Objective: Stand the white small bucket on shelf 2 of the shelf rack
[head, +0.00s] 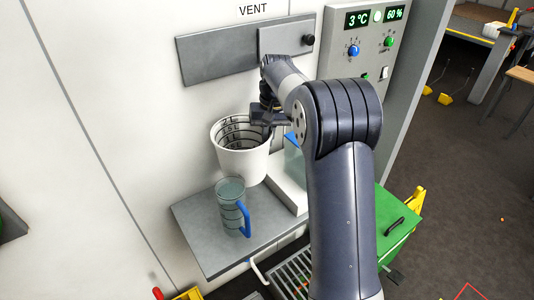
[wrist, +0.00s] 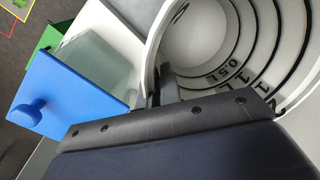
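The white small bucket (head: 243,163) is upright beside the wall in the head view, with black scale lines inside. My gripper (head: 268,117) is at its right rim. In the wrist view the bucket (wrist: 205,35) fills the upper right, and my gripper (wrist: 158,88) has its fingers at the rim, one inside and one outside, apparently closed on the wall. Whether the bucket's base touches the grey ledge (head: 205,245) below is unclear. The shelf rack and its shelf 2 are not identifiable in either view.
A clear jug (head: 231,205) with a blue handle stands on the ledge in front of the bucket. A clear container with a blue lid (head: 292,141) is right of the bucket; its lid (wrist: 70,95) is close to my gripper. A green cabinet (head: 397,222) stands at lower right.

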